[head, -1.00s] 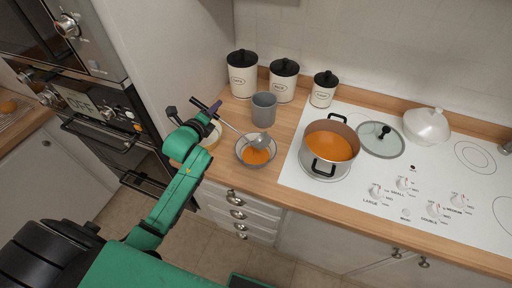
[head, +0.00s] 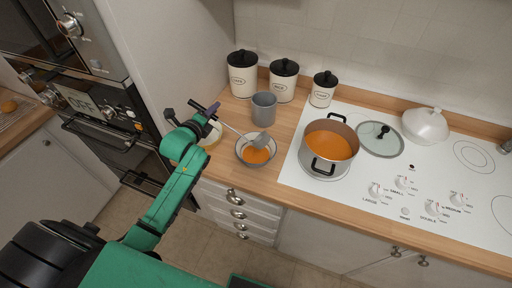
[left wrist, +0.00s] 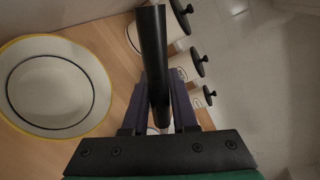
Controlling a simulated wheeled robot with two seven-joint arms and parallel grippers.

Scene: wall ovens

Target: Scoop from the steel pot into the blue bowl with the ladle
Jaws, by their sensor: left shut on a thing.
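My left gripper (head: 208,114) is shut on the black handle of the ladle (head: 233,129); the left wrist view shows the handle (left wrist: 155,65) between the fingers. The ladle's grey head (head: 262,140) is tilted over the bowl (head: 241,157), which looks grey-blue and holds some orange soup (head: 254,155). I cannot tell whether the head touches the bowl or what is left in it. The steel pot (head: 326,168) stands on the hob to the right, with orange soup inside. My right gripper is not in view.
A grey cup (head: 264,107) and three lidded canisters (head: 243,80) stand behind the bowl. A yellow-rimmed plate (left wrist: 104,103) lies beside the gripper. A glass lid (head: 380,143) and white lidded dish (head: 425,126) sit right of the pot. Wall ovens (head: 85,100) are at left.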

